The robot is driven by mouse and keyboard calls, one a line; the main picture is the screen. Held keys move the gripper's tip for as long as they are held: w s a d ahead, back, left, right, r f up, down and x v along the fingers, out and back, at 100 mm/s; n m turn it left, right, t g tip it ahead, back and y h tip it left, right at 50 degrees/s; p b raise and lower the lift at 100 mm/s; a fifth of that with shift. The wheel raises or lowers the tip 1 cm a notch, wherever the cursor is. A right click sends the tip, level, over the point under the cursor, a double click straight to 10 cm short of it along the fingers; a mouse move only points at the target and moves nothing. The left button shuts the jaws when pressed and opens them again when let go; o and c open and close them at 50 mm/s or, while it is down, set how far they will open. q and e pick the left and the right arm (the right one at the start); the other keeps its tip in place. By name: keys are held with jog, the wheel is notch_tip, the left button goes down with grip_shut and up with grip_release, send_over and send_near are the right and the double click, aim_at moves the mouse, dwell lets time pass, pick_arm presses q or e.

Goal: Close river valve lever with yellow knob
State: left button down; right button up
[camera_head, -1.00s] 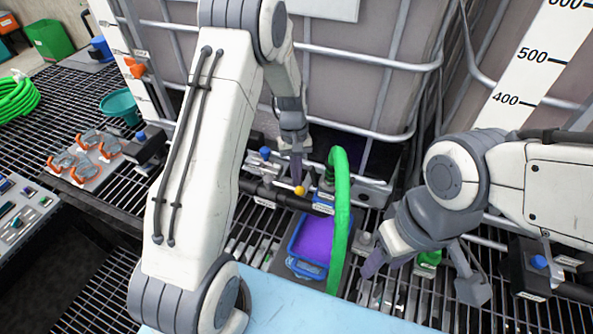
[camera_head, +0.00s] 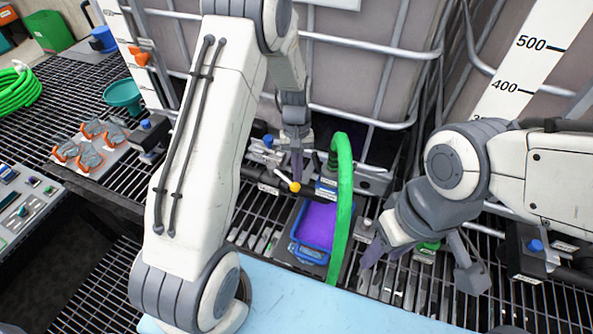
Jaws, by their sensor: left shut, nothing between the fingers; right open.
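The yellow knob (camera_head: 295,187) sits at the end of a valve lever on the dark manifold pipe (camera_head: 318,195), near the middle of the camera_head view. My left gripper (camera_head: 296,174) is shut and empty. It points down from above, with its fingertips at or just behind the knob; I cannot tell whether they touch it. The lever itself is mostly hidden by the gripper. My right gripper (camera_head: 415,268) is open and empty, to the right of the green hose, low over the grating.
A green hose (camera_head: 343,200) arches between my grippers, beside a blue tray (camera_head: 297,250) with purple contents. A caged tank (camera_head: 350,70) stands behind. A light blue surface (camera_head: 300,300) lies in front. Orange-handled items (camera_head: 90,140) and a teal funnel (camera_head: 122,95) stand at left.

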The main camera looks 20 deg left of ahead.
pick_arm(q)
jog(key=d+p+v, duration=0.1)
jog(key=p+v, duration=0.6)
jog(key=v, duration=0.2)
jog(key=shift+a, duration=0.3)
jog(key=c, duration=1.2)
grip_release()
jog(key=shift+w+r+p, duration=0.2)
jog(key=shift+r+p, duration=0.2)
pick_arm(e)
notch_tip(320, 180, up, 8)
pick_arm(q)
jog(key=o, duration=0.4)
jog(key=shift+b, duration=0.4)
jog(key=shift+c, duration=0.2)
jog(key=n+t+b, duration=0.5)
jog(key=n+b, duration=0.3)
send_near(289, 181)
jog(key=b+x, duration=0.1)
jog(key=x, duration=0.7)
jog(key=shift+b, duration=0.3)
pick_arm(e)
notch_tip(289, 181, down, 10)
jog(key=s, duration=0.1)
jog(key=shift+s+f, duration=0.25)
jog(key=shift+s, duration=0.1)
pick_arm(q)
grip_shut()
